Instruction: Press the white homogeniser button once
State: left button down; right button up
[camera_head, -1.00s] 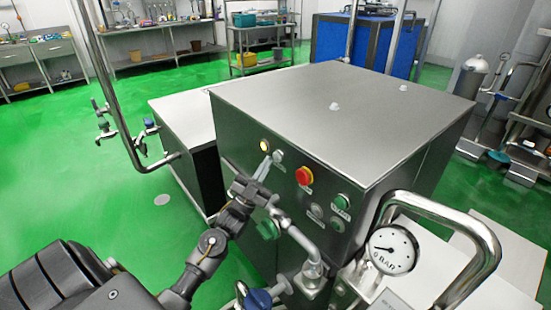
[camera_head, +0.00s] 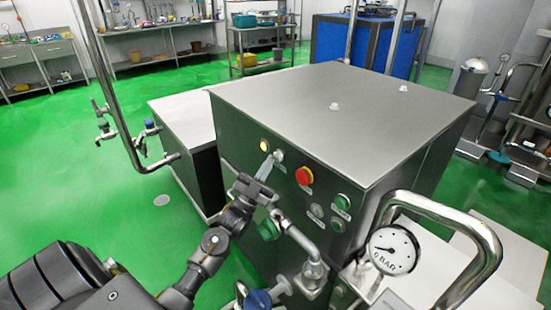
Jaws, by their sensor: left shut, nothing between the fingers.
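The homogeniser (camera_head: 350,105) is a large steel cabinet with buttons on its front panel. A small white button (camera_head: 279,155) sits at the upper left of the panel, just right of a lit yellow lamp (camera_head: 264,146). My left gripper (camera_head: 268,162) is shut and empty, its fingertips pointing up at the panel. The tips overlap the lower left edge of the white button in the picture; I cannot tell whether they touch it. My right gripper is not in view.
A red button (camera_head: 304,175), a green button (camera_head: 342,201) and a grey one (camera_head: 316,210) lie to the right on the panel. A pipe with a green-handled valve (camera_head: 269,229) and a pressure gauge (camera_head: 393,250) stand close in front. Green floor is open at left.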

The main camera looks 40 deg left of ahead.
pick_arm(q)
jog(key=shift+w, duration=0.15)
dwell(0.5)
jog(key=shift+s+a, duration=0.2)
jog(key=shift+s, duration=0.65)
jog(key=shift+s+a+p, duration=0.25)
jog(key=shift+s+p, duration=0.1)
jog(key=shift+s, duration=0.45)
jog(key=shift+s+a+p, duration=0.25)
jog(key=shift+s+p, duration=0.05)
jog(key=shift+s, duration=0.5)
jog(key=shift+s+a+p, duration=0.25)
jog(key=shift+s+p, duration=0.1)
jog(key=shift+s, duration=0.45)
